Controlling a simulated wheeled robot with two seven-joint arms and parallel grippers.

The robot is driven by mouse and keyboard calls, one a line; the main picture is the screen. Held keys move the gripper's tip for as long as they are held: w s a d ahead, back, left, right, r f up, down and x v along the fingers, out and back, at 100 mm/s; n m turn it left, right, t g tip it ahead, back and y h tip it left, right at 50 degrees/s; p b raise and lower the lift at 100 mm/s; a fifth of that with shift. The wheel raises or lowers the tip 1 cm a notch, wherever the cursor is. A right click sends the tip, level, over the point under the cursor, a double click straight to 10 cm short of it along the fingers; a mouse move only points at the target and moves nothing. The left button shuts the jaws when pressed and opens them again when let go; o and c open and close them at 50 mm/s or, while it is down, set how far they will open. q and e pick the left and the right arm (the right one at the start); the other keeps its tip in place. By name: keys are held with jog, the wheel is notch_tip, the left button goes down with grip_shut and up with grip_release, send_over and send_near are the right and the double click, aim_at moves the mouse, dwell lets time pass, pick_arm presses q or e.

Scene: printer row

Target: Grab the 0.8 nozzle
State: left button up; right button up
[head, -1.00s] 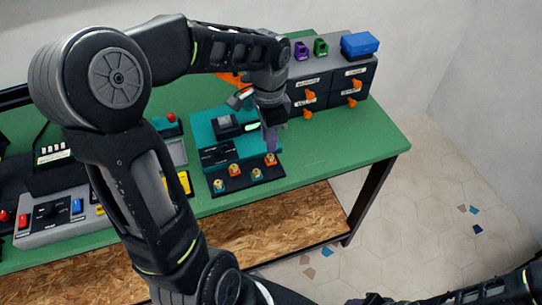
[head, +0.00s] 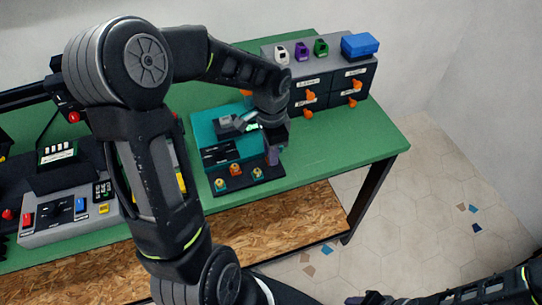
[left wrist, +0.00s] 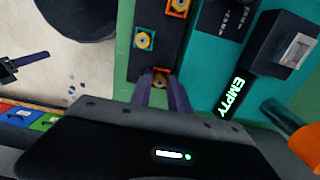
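Small nozzles sit in a black rack (head: 247,186): a yellow one (head: 219,184), an orange one (head: 235,169) and another yellow one (head: 257,173). Their size labels are too small to read. My left gripper (head: 273,158) is low over the rack's right end and hides that spot in the head view. In the left wrist view, its two purple fingers (left wrist: 162,92) are apart, with an orange nozzle (left wrist: 160,78) between their tips. I cannot tell if they touch it. My right gripper (head: 372,299) is at the bottom edge, mostly cut off.
A teal station (head: 212,130) stands right behind the rack; its display reads EMPTY (left wrist: 238,97) in the left wrist view. Grey drawers with orange knobs (head: 309,98) stand behind, with a blue box (head: 360,46) on top. The green bench (head: 350,138) is clear at right.

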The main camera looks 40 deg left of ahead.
dwell(0.4)
pick_arm(q)
grip_shut()
